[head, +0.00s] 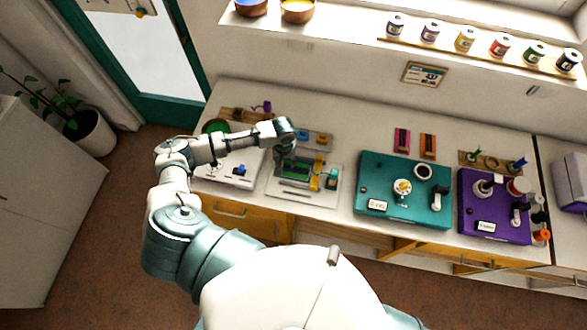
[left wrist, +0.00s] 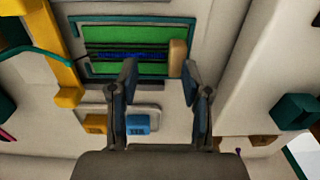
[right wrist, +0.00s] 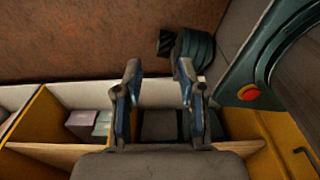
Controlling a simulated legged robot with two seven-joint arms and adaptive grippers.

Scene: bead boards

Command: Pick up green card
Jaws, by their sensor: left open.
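The green card (left wrist: 125,32) lies in a teal-edged frame in the left wrist view, with dark bands and a blue streak across it. A tan block (left wrist: 177,58) sits at its right end. In the head view the green card (head: 296,169) lies on a pale board (head: 290,191), just below my left gripper (head: 283,155). In the left wrist view the left gripper (left wrist: 160,72) is open, its fingertips apart near the card's edge and the tan block, nothing between them. My right gripper (right wrist: 159,70) is open and empty, away from the card.
A yellow bracket (left wrist: 65,60) stands beside the card. Yellow and blue blocks (left wrist: 137,122) sit on a small tray nearby. A teal case (head: 375,185) and a purple case (head: 478,225) stand to the right. Open wooden compartments (right wrist: 45,120) lie below the right gripper.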

